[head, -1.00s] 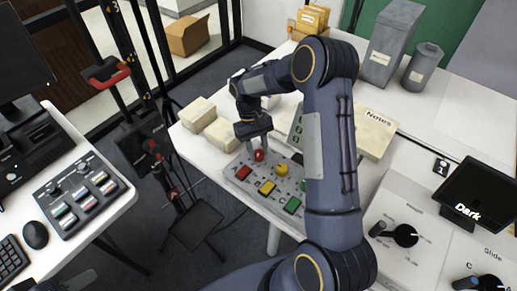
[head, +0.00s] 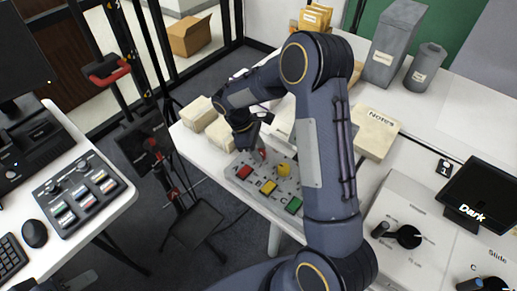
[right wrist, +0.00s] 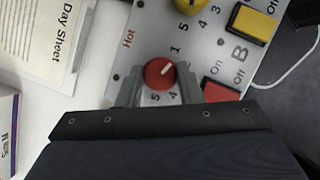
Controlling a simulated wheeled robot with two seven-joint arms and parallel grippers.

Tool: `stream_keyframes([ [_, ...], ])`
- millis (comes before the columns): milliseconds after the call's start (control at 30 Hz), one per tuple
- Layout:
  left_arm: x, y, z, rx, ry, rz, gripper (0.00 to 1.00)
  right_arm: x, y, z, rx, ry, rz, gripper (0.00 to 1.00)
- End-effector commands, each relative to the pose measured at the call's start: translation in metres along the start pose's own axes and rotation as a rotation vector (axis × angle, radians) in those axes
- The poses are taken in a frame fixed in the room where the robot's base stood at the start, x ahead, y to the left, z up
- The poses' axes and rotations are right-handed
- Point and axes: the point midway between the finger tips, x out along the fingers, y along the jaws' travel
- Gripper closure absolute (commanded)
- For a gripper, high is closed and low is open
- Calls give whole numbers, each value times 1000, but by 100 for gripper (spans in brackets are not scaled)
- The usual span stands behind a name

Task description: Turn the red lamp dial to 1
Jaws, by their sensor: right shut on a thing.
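The red lamp dial (right wrist: 159,73) is a round knob on a grey control panel (right wrist: 120,78). Its white mark points up and to the right in the right wrist view, roughly toward a printed 1. A 5 and a 4 are printed below it. My right gripper (right wrist: 160,82) is shut on the dial, one finger on each side. In the head view the red dial (head: 263,154) is partly hidden by my right gripper (head: 257,151) at the panel's back edge. My left gripper is not in view.
A yellow dial (head: 284,169) and red, yellow and green buttons share the panel. Cream boxes (head: 197,112) stand behind it to the left. A Day Sheet (right wrist: 50,30) lies beside the panel. A screen reading Dark (head: 480,195) stands at the right.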

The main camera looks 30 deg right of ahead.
Motion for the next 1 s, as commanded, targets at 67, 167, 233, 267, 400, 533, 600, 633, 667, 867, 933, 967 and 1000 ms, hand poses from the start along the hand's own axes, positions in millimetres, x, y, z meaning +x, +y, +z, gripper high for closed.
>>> stream_keyframes([
  [67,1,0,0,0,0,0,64,0,0,0,-42,1,19,90],
  [167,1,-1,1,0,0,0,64,0,-1,-1,-86,2,37,90],
  [233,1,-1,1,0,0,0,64,0,-1,-1,-111,2,47,90],
  [267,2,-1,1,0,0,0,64,0,-1,-1,-119,2,51,90],
  [400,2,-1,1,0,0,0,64,0,-1,-1,-147,2,61,90],
  [533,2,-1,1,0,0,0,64,0,-1,0,-160,2,66,90],
  [600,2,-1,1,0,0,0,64,0,-1,0,-163,1,67,90],
  [633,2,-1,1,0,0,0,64,0,-1,0,-163,1,67,90],
  [667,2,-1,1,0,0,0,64,0,-1,-1,-163,1,67,90],
  [867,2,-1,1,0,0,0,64,1,-2,0,-163,1,66,90],
  [933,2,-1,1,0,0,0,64,1,-2,0,-163,1,66,63],
  [967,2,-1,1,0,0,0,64,1,-2,0,-163,1,66,59],
  [1000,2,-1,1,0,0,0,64,1,-2,0,-162,1,66,54],
])
